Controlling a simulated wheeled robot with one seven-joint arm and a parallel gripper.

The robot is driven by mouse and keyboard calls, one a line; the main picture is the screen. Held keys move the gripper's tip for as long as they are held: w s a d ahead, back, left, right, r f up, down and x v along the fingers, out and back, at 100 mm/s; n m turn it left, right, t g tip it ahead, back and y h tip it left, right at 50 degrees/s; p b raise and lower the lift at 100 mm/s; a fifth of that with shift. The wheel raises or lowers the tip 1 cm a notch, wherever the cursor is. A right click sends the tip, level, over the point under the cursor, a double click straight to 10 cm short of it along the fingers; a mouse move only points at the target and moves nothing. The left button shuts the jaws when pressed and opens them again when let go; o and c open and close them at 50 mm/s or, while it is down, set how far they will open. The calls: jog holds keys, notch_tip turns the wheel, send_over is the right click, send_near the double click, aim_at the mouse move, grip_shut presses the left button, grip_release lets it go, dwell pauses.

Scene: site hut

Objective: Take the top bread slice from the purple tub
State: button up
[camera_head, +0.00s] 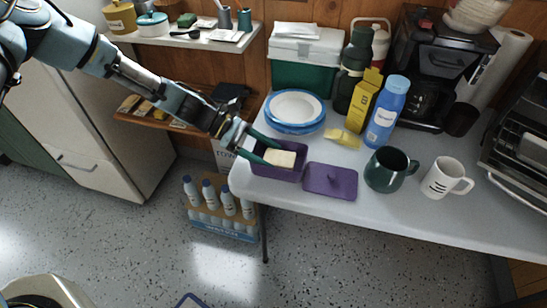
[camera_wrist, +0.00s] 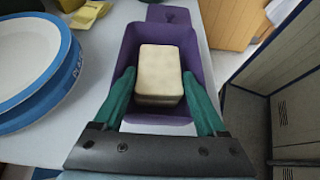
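The purple tub (camera_head: 292,174) stands open near the left end of the table. Pale bread slices (camera_head: 279,158) lie stacked inside it; in the wrist view the top slice (camera_wrist: 160,70) lies flat with at least one more under it. My gripper (camera_head: 257,148) reaches into the tub from the left. In the wrist view its green fingers (camera_wrist: 160,92) are apart, one on each side of the stack, inside the tub (camera_wrist: 201,72). A gap shows between the fingers and the bread. The lower part of the stack is hidden.
The purple lid (camera_head: 331,181) lies on the table just right of the tub. Stacked blue-and-white plates (camera_head: 296,107) stand behind it. A yellow cloth (camera_head: 342,137), a dark green mug (camera_head: 386,170) and a blue bottle (camera_head: 387,111) stand farther right. The table's front edge is close to the tub.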

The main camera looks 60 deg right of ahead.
jog(key=shift+w, duration=0.1)
grip_shut()
jog(key=shift+r, duration=0.1)
